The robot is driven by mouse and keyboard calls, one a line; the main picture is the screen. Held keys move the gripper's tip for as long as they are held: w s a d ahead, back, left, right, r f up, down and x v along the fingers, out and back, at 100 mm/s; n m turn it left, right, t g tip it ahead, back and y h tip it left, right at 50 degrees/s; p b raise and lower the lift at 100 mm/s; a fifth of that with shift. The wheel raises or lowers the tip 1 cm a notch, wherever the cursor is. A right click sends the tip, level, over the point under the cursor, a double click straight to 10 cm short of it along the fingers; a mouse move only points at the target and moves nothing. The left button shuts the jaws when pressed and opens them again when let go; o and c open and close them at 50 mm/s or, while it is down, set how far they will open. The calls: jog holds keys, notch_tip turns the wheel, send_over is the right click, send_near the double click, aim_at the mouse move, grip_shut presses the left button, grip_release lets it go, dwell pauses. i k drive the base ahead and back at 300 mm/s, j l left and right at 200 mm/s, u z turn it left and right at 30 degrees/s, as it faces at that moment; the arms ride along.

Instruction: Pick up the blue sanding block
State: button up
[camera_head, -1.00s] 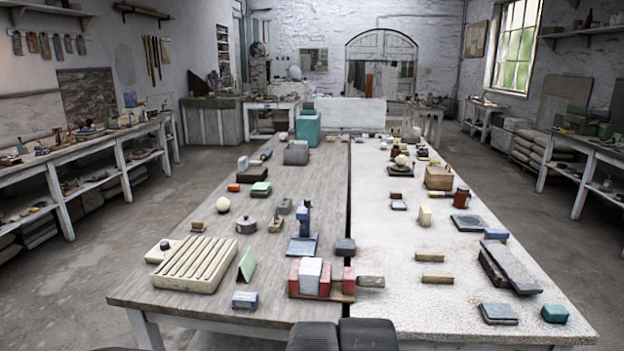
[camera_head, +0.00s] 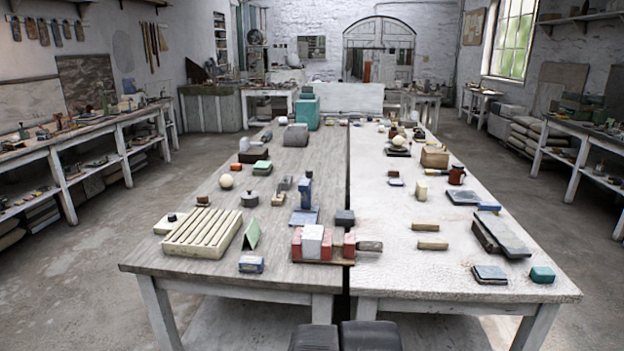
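Several small blue things lie on the long table, and I cannot tell for sure which is the sanding block. A small blue and pale box (camera_head: 251,264) lies near the front edge of the left half. A flat blue block (camera_head: 489,207) lies on the right half, beside a dark-topped flat piece (camera_head: 463,198). A teal block (camera_head: 542,274) sits near the front right corner. An upright blue piece (camera_head: 305,190) stands on a blue-grey plate at the middle. Two dark rounded parts of my own body show at the bottom edge. I cannot make out my gripper.
The long table (camera_head: 193,264) has a grey left half and a pale right half (camera_head: 420,279). A ribbed cream slab (camera_head: 202,232), a green wedge (camera_head: 252,233) and red and white blocks (camera_head: 312,242) crowd the left front. Open floor lies on both sides.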

aim_at(252, 264)
jog(key=i+j+u, duration=0.3)
jog(key=i+j, duration=0.55)
jog(key=j, duration=0.15)
